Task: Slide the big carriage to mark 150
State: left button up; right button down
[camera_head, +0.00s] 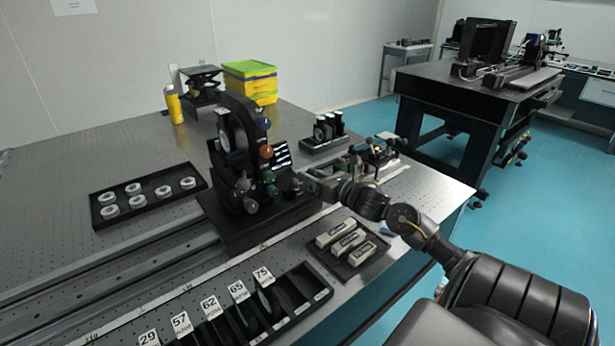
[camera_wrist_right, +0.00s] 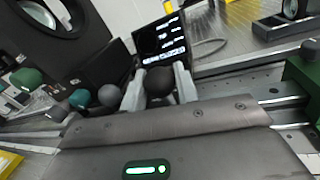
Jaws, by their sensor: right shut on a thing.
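The big carriage (camera_head: 238,232) is a black plate bearing a tall ring mount and several coloured knobs. It sits on the long grey rail (camera_head: 95,282), toward the rail's right part. A pale scale strip (camera_head: 160,302) runs along the front of the rail; its numbers are too small to read surely. My right gripper (camera_head: 309,184) is at the right side of the carriage. In the right wrist view its two pale fingers (camera_wrist_right: 159,90) are shut on a round black knob (camera_wrist_right: 160,81). My left gripper is out of view.
A smaller carriage (camera_head: 378,154) stands farther right along the rail. In front lie a tray of pale blocks (camera_head: 345,243) and a black rack (camera_head: 270,310) with numbered cards. A tray of white rings (camera_head: 147,196) is behind the rail at left. The rail left of the big carriage looks clear.

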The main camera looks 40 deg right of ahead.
jog(key=c, duration=1.3)
grip_release()
jog(key=shift+d, duration=0.1)
jog(key=shift+o, duration=1)
jog(key=shift+s+f, duration=0.1)
jog(key=shift+s, duration=0.5)
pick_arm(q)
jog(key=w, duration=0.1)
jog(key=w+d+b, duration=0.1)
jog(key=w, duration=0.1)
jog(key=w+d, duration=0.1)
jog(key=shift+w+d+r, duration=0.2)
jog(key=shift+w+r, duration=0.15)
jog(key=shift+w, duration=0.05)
pick_arm(e)
jog(key=s, duration=0.9)
jog(key=shift+s+d, duration=0.35)
jog(key=shift+d, duration=0.1)
